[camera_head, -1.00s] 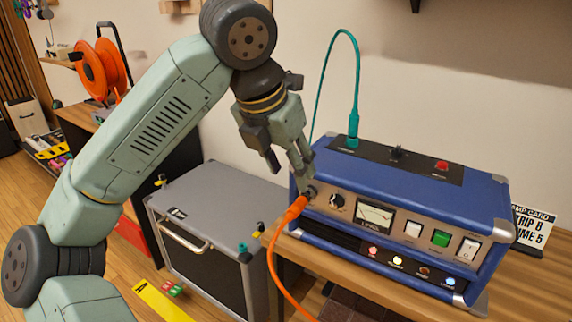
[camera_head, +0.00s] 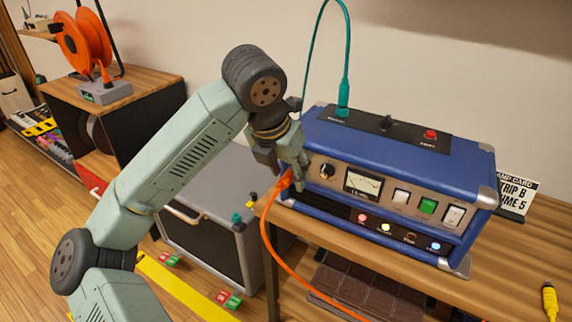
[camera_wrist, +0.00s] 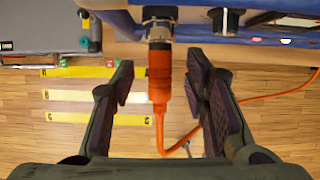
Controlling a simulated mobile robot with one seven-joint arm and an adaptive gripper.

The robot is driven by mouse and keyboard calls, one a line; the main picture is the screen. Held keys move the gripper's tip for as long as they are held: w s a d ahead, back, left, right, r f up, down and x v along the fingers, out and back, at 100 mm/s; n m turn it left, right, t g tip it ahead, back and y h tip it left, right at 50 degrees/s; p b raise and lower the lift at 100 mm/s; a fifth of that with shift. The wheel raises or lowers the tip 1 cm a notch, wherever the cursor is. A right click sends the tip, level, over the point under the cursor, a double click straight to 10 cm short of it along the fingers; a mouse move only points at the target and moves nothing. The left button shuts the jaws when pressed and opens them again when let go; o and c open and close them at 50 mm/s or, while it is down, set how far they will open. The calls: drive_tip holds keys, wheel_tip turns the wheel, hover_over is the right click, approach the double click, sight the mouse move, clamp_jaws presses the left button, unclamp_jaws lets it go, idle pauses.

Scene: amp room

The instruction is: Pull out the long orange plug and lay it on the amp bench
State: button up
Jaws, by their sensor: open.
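The long orange plug (camera_head: 285,182) is at the left end of the blue amp's (camera_head: 400,150) front, with its orange cable hanging down past the bench edge. In the wrist view the plug (camera_wrist: 160,76) points straight into a dark socket (camera_wrist: 158,30) with a metal ring. My gripper (camera_wrist: 161,92) is open, one finger on each side of the plug with gaps on both sides. In the head view my gripper (camera_head: 291,176) partly covers the plug. The wooden amp bench (camera_head: 390,244) carries the amp.
A teal cable plug (camera_head: 343,108) stands in the amp's top. A grey case (camera_head: 215,240) stands left of the bench. An amp card (camera_head: 515,192) is behind the amp's right end. A yellow plug (camera_head: 549,300) lies at the bench's right. Bare bench top shows right of the amp.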

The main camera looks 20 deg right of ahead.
drive_tip(key=shift+c, duration=0.3)
clamp_jaws()
idle(0.6)
idle(0.4)
